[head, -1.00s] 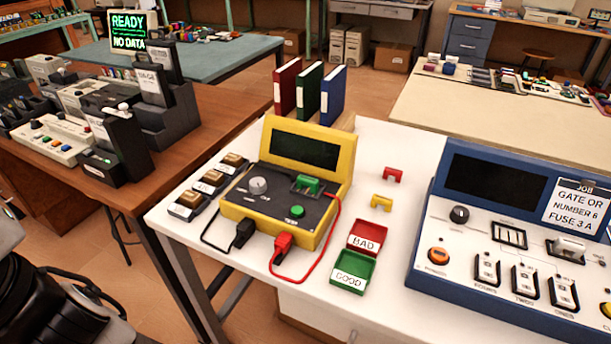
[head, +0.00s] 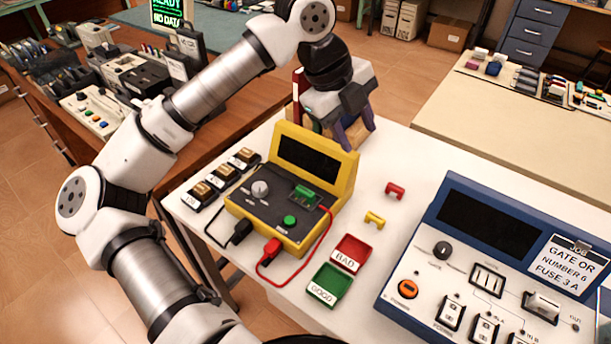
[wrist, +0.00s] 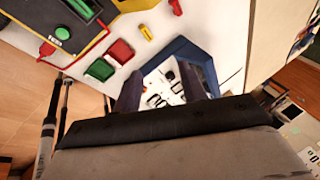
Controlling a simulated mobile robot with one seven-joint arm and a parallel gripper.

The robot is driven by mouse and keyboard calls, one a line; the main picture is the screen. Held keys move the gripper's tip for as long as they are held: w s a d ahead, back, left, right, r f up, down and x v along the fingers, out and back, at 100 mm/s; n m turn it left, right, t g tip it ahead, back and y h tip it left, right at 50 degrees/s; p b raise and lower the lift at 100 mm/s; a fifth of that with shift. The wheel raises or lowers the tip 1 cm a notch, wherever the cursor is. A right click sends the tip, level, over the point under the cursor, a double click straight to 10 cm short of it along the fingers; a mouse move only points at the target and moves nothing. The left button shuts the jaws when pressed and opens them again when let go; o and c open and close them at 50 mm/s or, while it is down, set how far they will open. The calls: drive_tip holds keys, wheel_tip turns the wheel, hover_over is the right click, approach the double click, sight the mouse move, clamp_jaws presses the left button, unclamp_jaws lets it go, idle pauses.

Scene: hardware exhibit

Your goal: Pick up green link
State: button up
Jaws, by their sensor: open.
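The green link (head: 304,194) sits in the upper right part of the yellow tester's (head: 341,192) dark panel. In the wrist view, a green piece at the top left edge (wrist: 82,8) appears to be the link, partly cut off. My gripper (head: 354,140) is open, with its fingers pointing down and nothing between them. It is behind and to the right of the tester, apart from the green link. In the wrist view the spread fingers (wrist: 162,90) have the blue console beyond them.
A red link (head: 395,190) and a yellow link (head: 374,219) lie on the white table. The BAD tray (head: 365,244) and GOOD tray (head: 343,276) stand in front. A red cable loops by the tester. The blue console (head: 405,262) is at right. Binders are partly hidden behind my gripper.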

drive_tip(key=w+a+f+n+y, duration=0.25)
drive_tip(key=a+n+y, duration=0.2)
drive_tip(key=a, duration=0.35)
drive_tip(key=p, duration=0.3)
hover_over(307, 191)
drive_tip(key=f, duration=0.9)
drive_tip(key=shift+w+a, duration=0.2)
drive_tip(key=shift+a, duration=0.05)
drive_tip(key=shift+s+d+f+p, duration=0.1)
drive_tip(key=shift+f+p, duration=0.45)
drive_tip(key=shift+f, duration=0.9)
drive_tip(key=shift+s+d+f+p, duration=0.1)
drive_tip(key=shift+f+p, duration=0.4)
drive_tip(key=shift+f, duration=0.95)
drive_tip(key=shift+c, duration=0.4)
clamp_jaws()
